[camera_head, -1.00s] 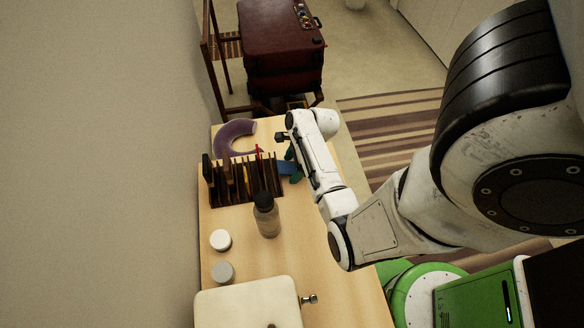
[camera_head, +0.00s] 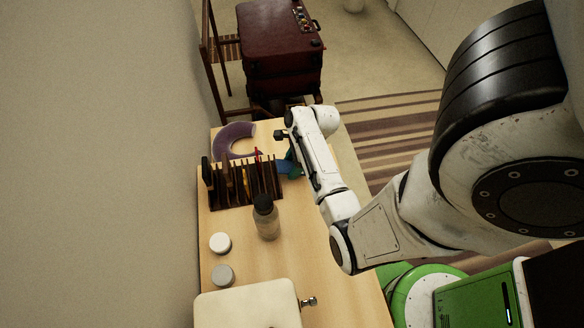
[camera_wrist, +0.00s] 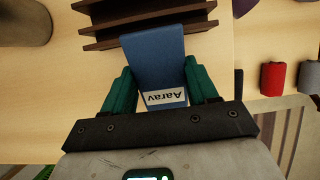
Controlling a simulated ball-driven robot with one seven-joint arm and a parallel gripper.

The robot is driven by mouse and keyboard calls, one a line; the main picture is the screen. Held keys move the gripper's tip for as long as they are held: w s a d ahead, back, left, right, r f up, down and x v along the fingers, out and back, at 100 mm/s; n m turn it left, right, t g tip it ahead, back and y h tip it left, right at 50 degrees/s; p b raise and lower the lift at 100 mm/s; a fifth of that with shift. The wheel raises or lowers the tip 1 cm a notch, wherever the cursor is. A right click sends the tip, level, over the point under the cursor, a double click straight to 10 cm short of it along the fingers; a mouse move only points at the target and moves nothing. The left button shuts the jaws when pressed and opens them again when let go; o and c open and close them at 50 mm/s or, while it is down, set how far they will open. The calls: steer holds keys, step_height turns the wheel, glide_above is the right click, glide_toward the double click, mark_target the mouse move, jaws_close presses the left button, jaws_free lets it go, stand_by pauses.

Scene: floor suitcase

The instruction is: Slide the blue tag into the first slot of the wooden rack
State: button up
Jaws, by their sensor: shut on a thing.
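The blue tag (camera_wrist: 155,58) with a white name label reading "Aarav" is held in my gripper (camera_wrist: 158,92), between two green fingers in the wrist view. Its far end reaches the edge of the dark wooden rack (camera_wrist: 140,22); I cannot tell whether it is inside a slot. In the head view the blue tag (camera_head: 284,167) shows at the right end of the wooden rack (camera_head: 232,192), beside my green fingers (camera_head: 294,168). My arm partly hides the fingers there. The rack has several upright dividers, with a red item and a yellow item among them.
A dark-capped bottle (camera_head: 265,218) stands just in front of the rack. A purple neck pillow (camera_head: 234,141) lies behind it. Two round lids (camera_head: 221,242) and a white board (camera_head: 247,306) are nearer. A red suitcase (camera_head: 281,45) stands beyond the table.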

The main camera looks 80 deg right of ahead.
mark_target(292, 167)
step_height(292, 167, up, 8)
stand_by(0.5)
step_height(292, 167, down, 8)
steer(key=shift+f, duration=0.25)
steer(key=shift+f+p, duration=0.1)
steer(key=shift+p, duration=0.3)
steer(key=shift+f, duration=0.5)
steer(key=shift+f, duration=0.2)
steer(key=o, duration=1.1)
steer(key=shift+f+b, duration=0.15)
steer(key=shift+b, duration=0.35)
